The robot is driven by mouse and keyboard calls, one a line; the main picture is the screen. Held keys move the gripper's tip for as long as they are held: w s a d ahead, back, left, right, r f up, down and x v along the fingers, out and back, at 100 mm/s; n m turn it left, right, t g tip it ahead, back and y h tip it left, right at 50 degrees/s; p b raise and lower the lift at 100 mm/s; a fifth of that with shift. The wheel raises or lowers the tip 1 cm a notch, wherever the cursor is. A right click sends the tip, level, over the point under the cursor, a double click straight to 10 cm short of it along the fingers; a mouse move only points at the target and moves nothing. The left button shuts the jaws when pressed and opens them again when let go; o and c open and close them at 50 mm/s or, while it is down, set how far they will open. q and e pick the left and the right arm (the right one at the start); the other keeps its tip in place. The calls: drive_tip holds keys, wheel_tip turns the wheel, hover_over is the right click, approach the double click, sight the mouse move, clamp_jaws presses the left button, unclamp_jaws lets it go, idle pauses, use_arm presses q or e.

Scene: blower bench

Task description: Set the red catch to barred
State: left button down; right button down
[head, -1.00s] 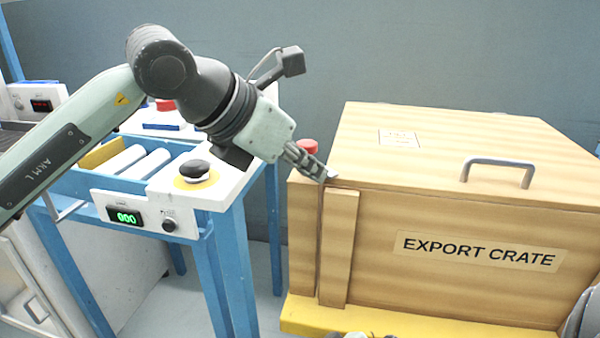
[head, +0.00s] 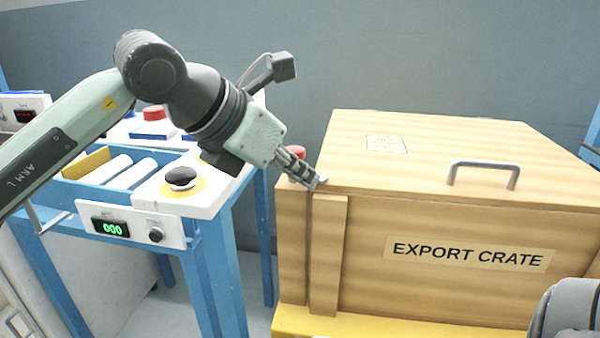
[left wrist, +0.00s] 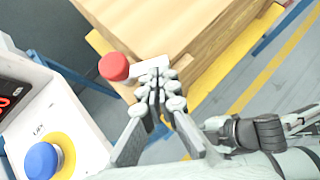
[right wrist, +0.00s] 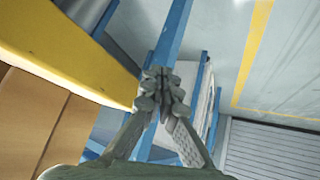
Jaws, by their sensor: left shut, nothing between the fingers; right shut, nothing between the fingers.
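The red catch shows as a round red knob (head: 297,151) at the left end of the wooden export crate (head: 420,210), partly hidden behind my left gripper. In the left wrist view the red knob (left wrist: 114,67) stands beside a pale bar (left wrist: 152,69) at the crate's corner. I cannot read the catch's setting. My left gripper (head: 314,180) is shut and empty at the crate's top left front corner. In the left wrist view its fingertips (left wrist: 162,88) lie right of the knob and close to the bar; contact is unclear. My right gripper (right wrist: 163,88) is shut and empty, near a yellow edge.
The crate has a grey lid handle (head: 483,170) and stands on a yellow base (head: 370,328). Floor shows between bench and crate.

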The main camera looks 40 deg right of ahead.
use_arm(q)
drive_tip(key=shift+w, duration=0.15)
idle(0.4)
drive_tip(key=shift+w+d, duration=0.1)
drive_tip(key=shift+w, duration=0.55)
use_arm(e)
drive_tip(key=shift+a+f, duration=0.1)
